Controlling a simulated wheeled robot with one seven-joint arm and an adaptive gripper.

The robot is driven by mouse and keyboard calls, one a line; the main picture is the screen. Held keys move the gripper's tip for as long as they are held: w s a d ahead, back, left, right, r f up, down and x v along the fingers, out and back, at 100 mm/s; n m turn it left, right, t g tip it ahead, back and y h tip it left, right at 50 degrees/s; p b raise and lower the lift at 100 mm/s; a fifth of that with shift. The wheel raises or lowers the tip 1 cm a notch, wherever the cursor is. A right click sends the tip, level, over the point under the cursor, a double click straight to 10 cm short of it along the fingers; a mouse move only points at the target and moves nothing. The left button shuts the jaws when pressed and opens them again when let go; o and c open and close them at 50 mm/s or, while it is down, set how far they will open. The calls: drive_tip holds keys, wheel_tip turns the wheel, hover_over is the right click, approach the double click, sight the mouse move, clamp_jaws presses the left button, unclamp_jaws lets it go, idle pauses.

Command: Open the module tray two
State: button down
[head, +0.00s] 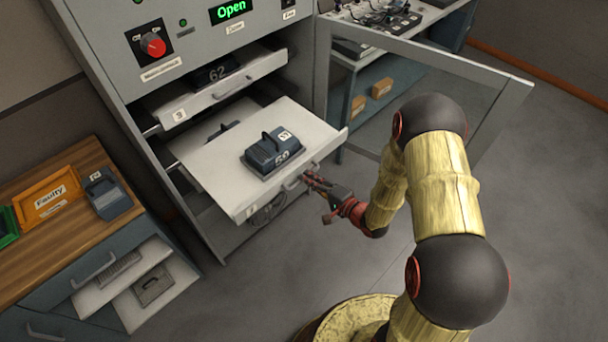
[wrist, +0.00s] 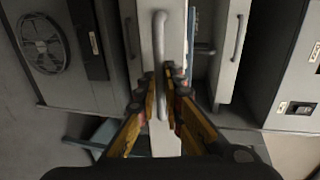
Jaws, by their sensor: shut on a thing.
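A pale tray (head: 200,160) is pulled well out of the grey cabinet and carries a dark blue-grey module (head: 271,151) with a top handle and white labels. The tray's front has a metal handle (head: 293,184), which also shows in the wrist view (wrist: 159,40). My gripper (head: 311,180) is at this handle, with its fingers closed on it from both sides in the wrist view (wrist: 168,85).
Above it, another tray (head: 225,88) with a module marked 62 is partly out. A glass door (head: 430,75) stands open at the right. A wooden-topped bench (head: 70,235) at the left holds an orange "Faulty" bin (head: 48,198) and another module (head: 107,193). The display (head: 231,11) reads "Open".

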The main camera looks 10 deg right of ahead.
drive_tip(key=c, duration=1.9)
unclamp_jaws()
drive_tip(key=v, duration=1.2)
